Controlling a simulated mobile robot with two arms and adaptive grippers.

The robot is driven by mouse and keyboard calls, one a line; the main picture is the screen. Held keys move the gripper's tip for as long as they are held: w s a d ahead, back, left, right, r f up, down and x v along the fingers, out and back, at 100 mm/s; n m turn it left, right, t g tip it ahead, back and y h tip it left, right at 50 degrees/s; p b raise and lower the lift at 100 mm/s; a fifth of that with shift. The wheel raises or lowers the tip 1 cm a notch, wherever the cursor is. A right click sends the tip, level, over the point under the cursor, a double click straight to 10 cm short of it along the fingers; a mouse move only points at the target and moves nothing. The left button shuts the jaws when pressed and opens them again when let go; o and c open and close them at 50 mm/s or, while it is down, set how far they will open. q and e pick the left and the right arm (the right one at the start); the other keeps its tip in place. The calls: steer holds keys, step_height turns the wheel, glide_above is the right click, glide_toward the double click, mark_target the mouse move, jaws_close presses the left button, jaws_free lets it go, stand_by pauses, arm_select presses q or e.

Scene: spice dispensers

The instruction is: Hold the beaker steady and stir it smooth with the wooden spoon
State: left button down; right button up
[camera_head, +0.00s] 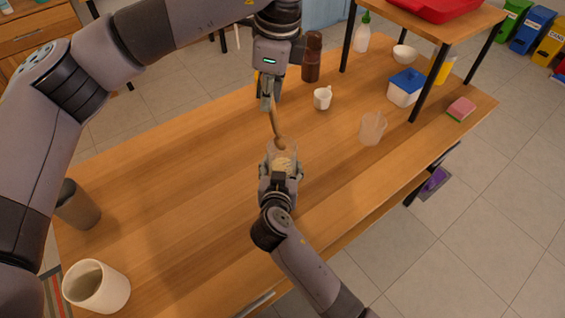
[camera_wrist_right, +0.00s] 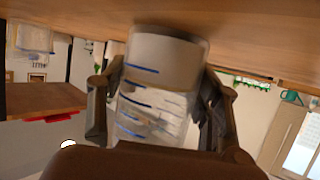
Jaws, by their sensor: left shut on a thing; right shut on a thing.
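A clear beaker (camera_head: 283,160) with pale contents stands upright near the middle of the wooden table. My right gripper (camera_head: 281,178) is shut around it from the front. In the right wrist view the beaker (camera_wrist_right: 155,100) appears upside down, with blue marks on its wall and a finger on each side. My left gripper (camera_head: 268,101) is above and behind the beaker, shut on the handle of the wooden spoon (camera_head: 275,123). The spoon hangs with its head down at the beaker's mouth. I cannot tell whether the head touches the contents.
Behind the beaker are a white cup (camera_head: 322,98) and a brown bottle (camera_head: 311,58). A clear container (camera_head: 373,128) stands to the right, near a blue-lidded box (camera_head: 405,88) and a sponge (camera_head: 461,109). A cream pot (camera_head: 97,287) is front left. The table between is clear.

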arm_select(q)
steer(key=shift+r, duration=1.85)
arm_select(e)
steer(key=o, duration=1.4)
steer(key=shift+s, duration=0.15)
steer(key=v, duration=1.1)
steer(key=shift+s+r, duration=0.15)
steer(key=shift+s, duration=0.2)
